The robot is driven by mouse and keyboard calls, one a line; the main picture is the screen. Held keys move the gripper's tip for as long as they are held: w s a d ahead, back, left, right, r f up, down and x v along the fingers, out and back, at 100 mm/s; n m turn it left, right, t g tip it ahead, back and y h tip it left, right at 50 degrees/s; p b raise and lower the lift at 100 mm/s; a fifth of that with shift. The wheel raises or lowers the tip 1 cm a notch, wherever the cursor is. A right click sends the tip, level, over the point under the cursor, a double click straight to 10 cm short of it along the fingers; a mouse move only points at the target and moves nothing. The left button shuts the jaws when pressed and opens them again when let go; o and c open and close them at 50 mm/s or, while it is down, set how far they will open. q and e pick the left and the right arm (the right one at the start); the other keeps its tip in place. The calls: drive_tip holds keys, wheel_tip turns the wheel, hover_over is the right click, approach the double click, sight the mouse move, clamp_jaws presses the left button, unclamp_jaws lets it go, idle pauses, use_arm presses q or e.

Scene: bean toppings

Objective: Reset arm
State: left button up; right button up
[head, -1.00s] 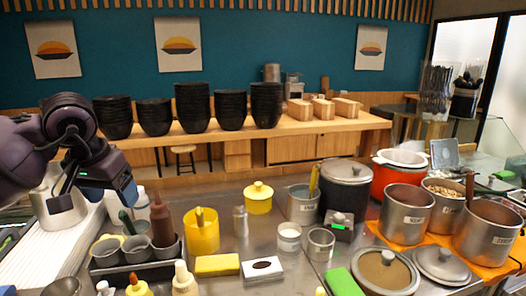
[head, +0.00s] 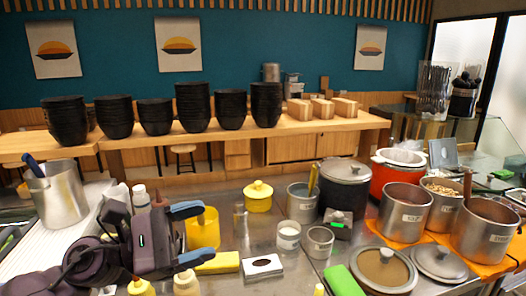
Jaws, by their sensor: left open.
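My left gripper (head: 192,234) is low at the left of the steel counter. Its two blue-tipped fingers are spread apart and point right, with nothing held between them. They are in front of the yellow container (head: 203,228), and I cannot tell whether they touch it. My left arm and gripper hide most of the grey cup rack and the bottles around it. My right gripper is not in the head view.
A yellow sponge (head: 219,263) and a white box (head: 262,267) lie close to the gripper's right. A steel pitcher (head: 60,197) stands at the left. Steel pots (head: 405,212) crowd the right side. Stacked black bowls (head: 193,107) stand on the back counter.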

use_arm(q)
drive_tip(key=s+a+f+m+t+y, duration=0.1)
drive_tip(key=a+f+m+t+y, duration=0.75)
drive_tip(key=m, duration=0.65)
drive_tip(key=s+a+f+m+t+y, duration=0.1)
drive_tip(key=a+f+m+t+y, duration=0.2)
drive_tip(key=a+f+m+y, duration=0.7)
drive_tip(key=s+d+f+n+g+y, duration=0.1)
drive_tip(key=s+f+n+g, duration=0.5)
drive_tip(key=s, duration=0.4)
drive_tip(key=s+d+f+n+g+y, duration=0.1)
drive_tip(key=s+f+n+g, duration=0.3)
drive_tip(key=s+f+g, duration=0.55)
drive_tip(key=w+f+m+t, duration=0.1)
drive_tip(key=w+f+t, duration=0.4)
drive_tip(key=f+t, duration=0.3)
drive_tip(key=shift+w+a+t+h, duration=0.3)
drive_tip(key=shift+t+h, duration=0.15)
drive_tip(key=shift+t, duration=0.45)
drive_tip(key=shift+d, duration=0.1)
